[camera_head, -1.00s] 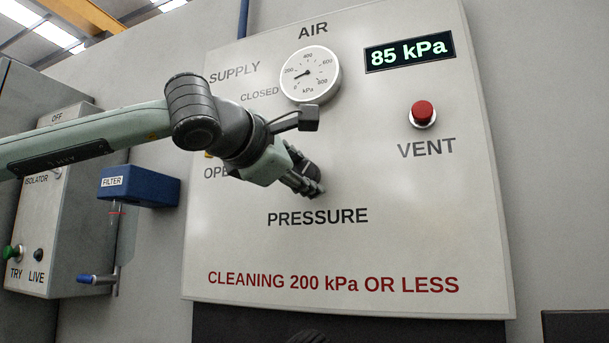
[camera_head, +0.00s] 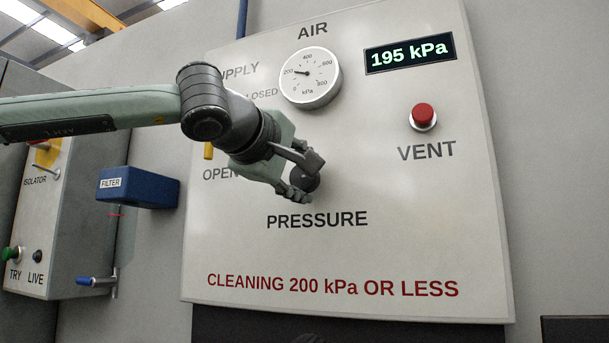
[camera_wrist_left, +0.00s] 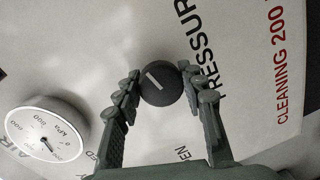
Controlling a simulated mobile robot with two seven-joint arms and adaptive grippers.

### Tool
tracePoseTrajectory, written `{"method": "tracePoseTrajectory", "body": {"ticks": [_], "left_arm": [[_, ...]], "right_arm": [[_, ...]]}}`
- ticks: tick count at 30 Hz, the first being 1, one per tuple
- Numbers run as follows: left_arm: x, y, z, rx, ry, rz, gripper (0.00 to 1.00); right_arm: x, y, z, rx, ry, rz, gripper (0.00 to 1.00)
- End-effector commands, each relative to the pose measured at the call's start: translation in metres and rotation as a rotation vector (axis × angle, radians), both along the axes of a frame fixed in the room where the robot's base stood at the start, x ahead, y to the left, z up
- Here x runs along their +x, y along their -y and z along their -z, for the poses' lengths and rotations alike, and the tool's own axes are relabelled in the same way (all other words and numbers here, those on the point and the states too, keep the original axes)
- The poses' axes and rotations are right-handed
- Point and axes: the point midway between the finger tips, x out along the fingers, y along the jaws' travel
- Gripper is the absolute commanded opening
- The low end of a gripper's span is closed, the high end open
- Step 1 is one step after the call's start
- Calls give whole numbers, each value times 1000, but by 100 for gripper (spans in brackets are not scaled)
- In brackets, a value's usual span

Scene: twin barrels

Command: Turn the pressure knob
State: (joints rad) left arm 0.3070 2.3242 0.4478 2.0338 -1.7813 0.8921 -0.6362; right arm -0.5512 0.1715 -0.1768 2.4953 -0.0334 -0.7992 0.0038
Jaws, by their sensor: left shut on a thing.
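The black round pressure knob (camera_wrist_left: 162,84) has a white pointer line and sits between my left gripper's two fingers in the left wrist view. My left gripper (camera_head: 303,184) is shut on it, above the word PRESSURE on the panel; the knob (camera_head: 313,182) is partly hidden there by the fingers. The digital display (camera_head: 409,53) reads 195 kPa. The round dial gauge (camera_head: 310,78) has its needle near 200, and it also shows in the left wrist view (camera_wrist_left: 48,135). My right gripper is not in view.
A red VENT button (camera_head: 423,115) is on the panel's right. A yellow supply handle (camera_head: 208,151) is partly hidden behind my arm. A blue filter box (camera_head: 139,187) and an isolator box (camera_head: 28,225) are at left. Red panel text reads CLEANING 200 kPa OR LESS.

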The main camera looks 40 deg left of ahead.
Motion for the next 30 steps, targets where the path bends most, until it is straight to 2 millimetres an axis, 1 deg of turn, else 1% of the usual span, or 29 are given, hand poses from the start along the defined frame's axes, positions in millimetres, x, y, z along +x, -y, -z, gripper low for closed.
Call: {"method": "tracePoseTrajectory", "body": {"ticks": [6, 18, 19, 21, 24, 30], "left_arm": [[0, 0, 0, 38, -9, -1, 11], [0, 0, 0, 42, -10, 0, 11], [0, 0, 0, 42, -10, 0, 41], [0, 0, 0, 42, -10, 0, 49], [0, 0, 0, 41, -10, 0, 61], [0, 0, 0, 41, -10, 0, 61]], "right_arm": [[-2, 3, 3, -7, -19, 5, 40], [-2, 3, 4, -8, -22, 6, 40], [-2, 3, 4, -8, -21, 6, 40], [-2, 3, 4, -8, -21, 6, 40], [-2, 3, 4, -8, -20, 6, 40], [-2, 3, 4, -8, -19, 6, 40]]}}
